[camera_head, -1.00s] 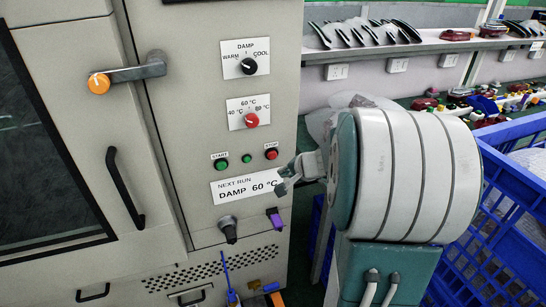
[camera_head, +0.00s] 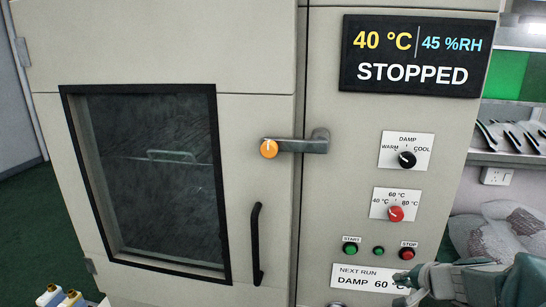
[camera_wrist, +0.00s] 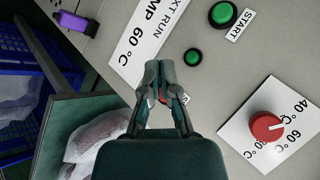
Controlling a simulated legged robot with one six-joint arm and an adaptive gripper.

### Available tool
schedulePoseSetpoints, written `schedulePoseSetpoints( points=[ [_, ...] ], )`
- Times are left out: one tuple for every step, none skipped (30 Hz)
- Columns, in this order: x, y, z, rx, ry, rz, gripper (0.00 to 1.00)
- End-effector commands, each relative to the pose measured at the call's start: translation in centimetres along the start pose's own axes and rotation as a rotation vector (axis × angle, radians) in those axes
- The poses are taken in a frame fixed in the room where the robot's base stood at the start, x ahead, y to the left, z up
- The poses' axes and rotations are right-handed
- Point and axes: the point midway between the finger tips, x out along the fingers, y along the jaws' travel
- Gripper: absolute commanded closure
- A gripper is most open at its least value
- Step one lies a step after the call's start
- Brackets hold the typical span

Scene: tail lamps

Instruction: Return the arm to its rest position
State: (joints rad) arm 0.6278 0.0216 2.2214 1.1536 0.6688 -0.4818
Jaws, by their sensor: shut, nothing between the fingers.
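My gripper (camera_head: 404,284) is at the lower right of the head view, in front of the cabinet panel. It overlaps the right end of the "DAMP 60 °C" label, just below the red STOP button (camera_head: 408,254). In the wrist view my gripper (camera_wrist: 163,78) points at the panel with its fingertips together and nothing between them. A bit of red shows behind the fingers there. The gap to the panel is hard to judge. The arm is bent and reaches in from the right edge.
The cabinet's display (camera_head: 411,59) reads 40 °C, 45 %RH, STOPPED. The orange-tipped door handle (camera_head: 300,146), black dial (camera_head: 407,160) and red dial (camera_head: 395,214) project from the cabinet. A shelf with dark parts (camera_head: 510,135) and plastic-wrapped bags (camera_head: 500,230) are at right.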

Motion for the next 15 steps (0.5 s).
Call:
schedulePoseSetpoints(
  points=[
    [-0.8, -1.8, 2.5, -0.084, -0.039, 0.005, 1.0],
    [-1.2, -2.4, 3.9, -0.132, -0.062, 0.014, 1.0],
    [-1.8, -3.2, 5.7, -0.193, -0.092, 0.027, 1.0],
    [-2.3, -3.6, 7.0, -0.237, -0.112, 0.037, 1.0],
    [-2.8, -4.0, 8.2, -0.282, -0.131, 0.048, 1.0],
    [-3.5, -4.4, 9.9, -0.341, -0.154, 0.064, 1.0],
    [-4.0, -4.6, 11.0, -0.384, -0.17, 0.076, 1.0],
    [-4.6, -4.7, 12.1, -0.428, -0.183, 0.089, 1.0],
    [-5.4, -4.8, 13.6, -0.486, -0.2, 0.107, 1.0],
    [-6.0, -4.8, 14.6, -0.528, -0.21, 0.121, 1.0],
    [-6.6, -4.7, 15.5, -0.572, -0.217, 0.136, 1.0],
    [-7.5, -4.5, 16.7, -0.629, -0.227, 0.156, 1.0],
    [-8.1, -4.4, 17.5, -0.671, -0.231, 0.17, 1.0],
    [-8.7, -4.2, 18.1, -0.712, -0.233, 0.185, 1.0],
    [-9.5, -3.8, 19.1, -0.767, -0.235, 0.207, 1.0]
  ],
)
